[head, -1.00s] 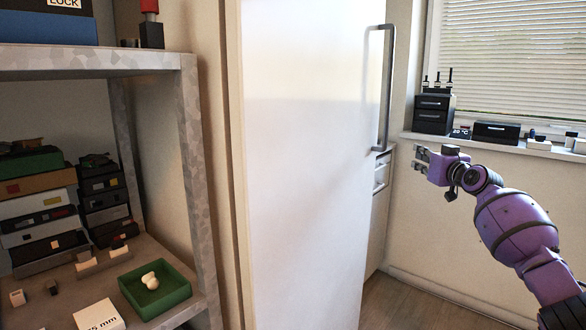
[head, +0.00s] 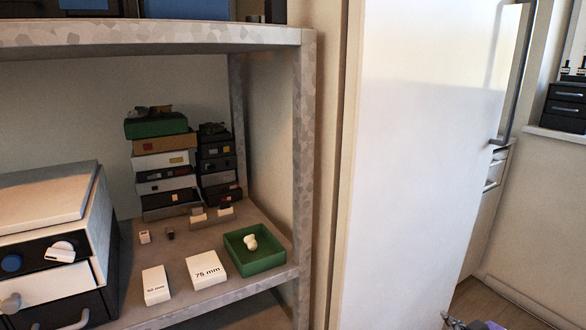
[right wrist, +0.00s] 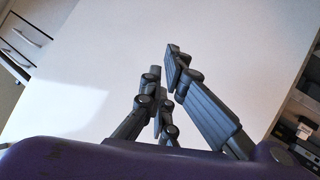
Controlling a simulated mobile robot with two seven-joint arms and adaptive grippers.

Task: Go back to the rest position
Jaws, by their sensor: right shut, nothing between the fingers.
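My right gripper (right wrist: 162,66) shows in the right wrist view with its dark fingers brought together and nothing held between them. Behind the fingers is the large pale fridge door. In the head view only a small piece of my purple right arm and gripper (head: 452,321) shows at the bottom edge, in front of the fridge's lower right; most of it is cut off. My left gripper is in neither view.
A grey shelf (head: 270,40) fills the left, holding stacked small boxes (head: 166,165), a green tray (head: 268,261) with a white item, white cards (head: 206,269) and a drawer unit (head: 45,240). The white fridge (head: 420,150) has a vertical handle (head: 516,80).

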